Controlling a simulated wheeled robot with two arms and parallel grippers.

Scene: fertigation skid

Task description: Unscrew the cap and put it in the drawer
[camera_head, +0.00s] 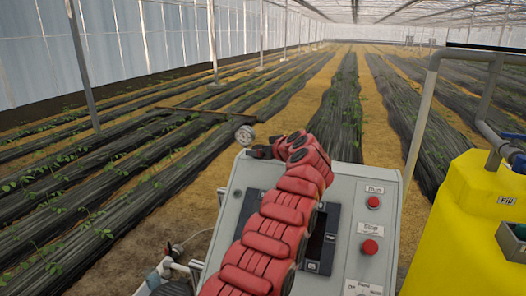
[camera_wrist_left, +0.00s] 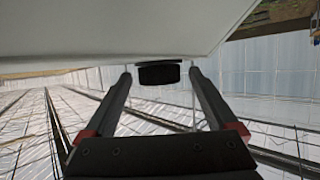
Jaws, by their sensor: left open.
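A black round cap (camera_wrist_left: 160,74) shows in the left wrist view, at the edge of a pale grey housing (camera_wrist_left: 110,28). My left gripper (camera_wrist_left: 160,76) is open, with one finger on each side of the cap and a visible gap on both sides. It holds nothing. I cannot make out the cap in the head view. No drawer can be made out. My right gripper is not in view.
The control box has a red run button (camera_head: 374,202), a red stop button (camera_head: 370,247) and a dark screen, partly hidden by my arm. A yellow tank (camera_head: 470,235) with grey pipework (camera_head: 424,110) is at the right.

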